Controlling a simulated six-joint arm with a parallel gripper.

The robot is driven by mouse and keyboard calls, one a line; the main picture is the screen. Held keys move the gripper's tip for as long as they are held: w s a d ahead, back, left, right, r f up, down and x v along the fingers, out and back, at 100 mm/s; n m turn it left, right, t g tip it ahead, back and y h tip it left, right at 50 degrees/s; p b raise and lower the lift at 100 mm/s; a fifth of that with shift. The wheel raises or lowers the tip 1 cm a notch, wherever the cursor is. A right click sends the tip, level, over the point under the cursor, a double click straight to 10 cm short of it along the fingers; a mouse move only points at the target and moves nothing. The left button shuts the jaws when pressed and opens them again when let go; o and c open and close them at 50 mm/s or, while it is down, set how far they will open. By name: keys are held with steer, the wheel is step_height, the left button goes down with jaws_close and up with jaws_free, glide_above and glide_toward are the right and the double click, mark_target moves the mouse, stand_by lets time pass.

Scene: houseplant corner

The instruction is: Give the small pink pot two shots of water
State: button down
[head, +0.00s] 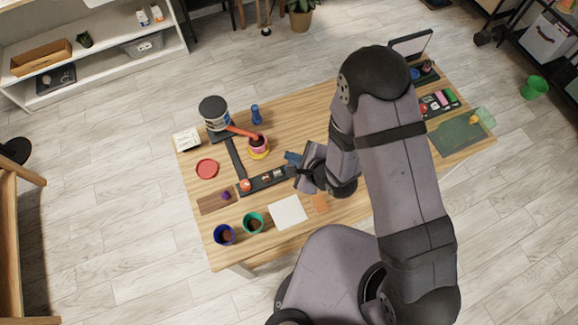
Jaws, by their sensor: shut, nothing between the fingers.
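The small pink pot (257,147) stands on a yellow saucer (260,155) left of the table's middle. A dispenser (214,115) with a dark lid stands behind it to the left, and its orange spout (241,130) reaches over the pot. A black strip runs from the dispenser to a control panel (258,183) with a red knob (246,185) and small buttons. My gripper (296,173) is shut and empty at the panel's right end; whether it touches the panel I cannot tell. The pot's inside is too small to read.
A blue pot (224,235) and a green pot (253,222) stand at the front left. A white square (288,212), a red disc (207,168) and a blue bottle (255,114) are also on the table (300,121). My arm covers the table's middle right.

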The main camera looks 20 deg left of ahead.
stand_by(0.4)
steer(key=shift+g+h, duration=0.4)
steer(key=shift+h, duration=0.5)
steer(key=r+p, duration=0.1)
steer(key=r, duration=0.1)
steer(key=r+p, duration=0.2)
steer(key=shift+w+a, duration=0.15)
steer(key=shift+a, duration=0.05)
steer(key=shift+f, duration=0.1)
step_height(320, 180, down, 9)
steer(key=b, duration=0.8)
stand_by(1.5)
steer(key=shift+f, duration=0.25)
